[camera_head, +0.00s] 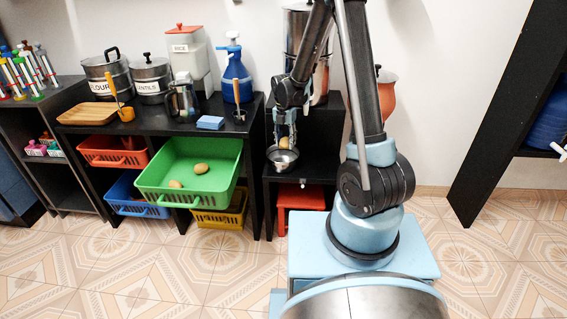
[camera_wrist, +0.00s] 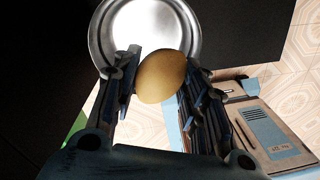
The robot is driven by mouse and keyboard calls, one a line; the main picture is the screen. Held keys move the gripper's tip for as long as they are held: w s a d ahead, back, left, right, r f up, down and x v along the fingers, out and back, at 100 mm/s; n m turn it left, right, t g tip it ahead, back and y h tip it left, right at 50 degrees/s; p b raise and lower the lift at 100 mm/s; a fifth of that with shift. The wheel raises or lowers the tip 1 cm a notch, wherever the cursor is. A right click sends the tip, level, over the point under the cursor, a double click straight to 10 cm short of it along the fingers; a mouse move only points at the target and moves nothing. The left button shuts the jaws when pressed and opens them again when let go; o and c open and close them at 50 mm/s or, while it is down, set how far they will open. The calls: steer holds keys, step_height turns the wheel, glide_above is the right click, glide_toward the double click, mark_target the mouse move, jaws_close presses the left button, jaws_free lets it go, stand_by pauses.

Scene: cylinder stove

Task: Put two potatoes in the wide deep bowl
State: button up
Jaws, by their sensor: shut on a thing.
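My gripper (camera_head: 284,136) is shut on a potato (camera_wrist: 161,76), held between its two fingers. The held potato also shows in the head view (camera_head: 284,143), just above a steel bowl (camera_head: 283,160). In the wrist view the round steel bowl (camera_wrist: 112,25) lies beyond the potato, which overlaps its near rim. The bowl stands on a low black stand, and what shows of its inside looks empty. Two more potatoes lie in the green crate: one (camera_head: 201,169) near the middle and one (camera_head: 175,184) at the front left.
The green crate (camera_head: 155,196) is pulled out from the black shelf. A blue jug (camera_head: 236,80), a blue sponge (camera_head: 210,122) and pots stand on the counter at left. A tall steel cylinder (camera_head: 297,30) and a terracotta jar (camera_head: 387,98) stand behind my arm.

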steer(key=o, duration=1.2)
steer(key=r, duration=1.2)
steer(key=shift+w+a, duration=0.2)
steer(key=shift+a, duration=0.05)
